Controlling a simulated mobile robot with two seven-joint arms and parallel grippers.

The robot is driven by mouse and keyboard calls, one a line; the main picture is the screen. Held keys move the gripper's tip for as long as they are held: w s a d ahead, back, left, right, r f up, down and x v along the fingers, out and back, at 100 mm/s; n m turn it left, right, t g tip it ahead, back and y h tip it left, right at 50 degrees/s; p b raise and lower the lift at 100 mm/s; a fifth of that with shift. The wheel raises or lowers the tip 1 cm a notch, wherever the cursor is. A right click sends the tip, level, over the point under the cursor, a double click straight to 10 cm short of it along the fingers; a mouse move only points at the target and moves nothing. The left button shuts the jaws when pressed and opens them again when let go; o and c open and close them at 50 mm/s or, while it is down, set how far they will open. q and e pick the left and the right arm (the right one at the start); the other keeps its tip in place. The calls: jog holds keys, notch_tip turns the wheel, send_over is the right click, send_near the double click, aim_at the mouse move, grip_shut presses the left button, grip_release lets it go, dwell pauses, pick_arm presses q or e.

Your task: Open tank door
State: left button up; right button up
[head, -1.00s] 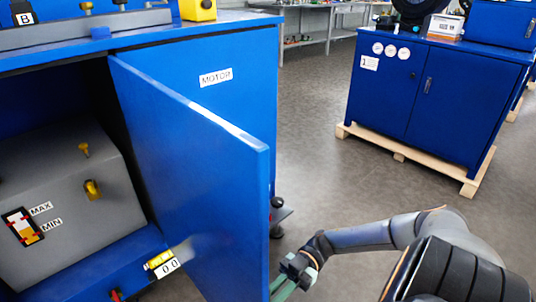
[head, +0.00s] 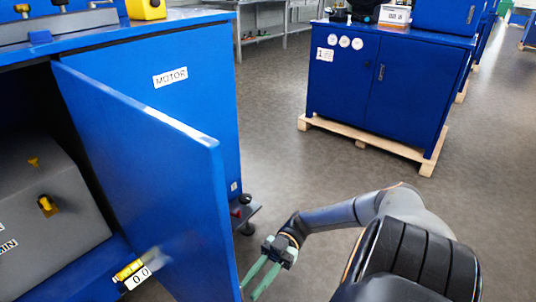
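The blue tank door (head: 150,180) stands swung open from the blue cabinet, its free edge toward me. Behind it, at the left, the grey tank (head: 45,215) shows inside the open compartment. My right gripper (head: 256,280) is beside the lower part of the door's free edge, on its right side. Its two greenish fingers point down and left and look apart, with nothing seen between them. One fingertip is close to the door edge; I cannot tell if it touches. My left gripper is not in view.
The cabinet panel marked MOTOR (head: 180,100) is behind the door. A yellow tag (head: 130,270) is at the lower left. Another blue cabinet (head: 385,90) stands on a wooden pallet (head: 375,147). Grey floor (head: 280,150) lies clear between the cabinets.

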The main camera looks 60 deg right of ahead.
jog(key=d+b, duration=0.1)
jog(key=d, duration=0.7)
jog(key=shift+s+d, duration=0.15)
dwell(0.3)
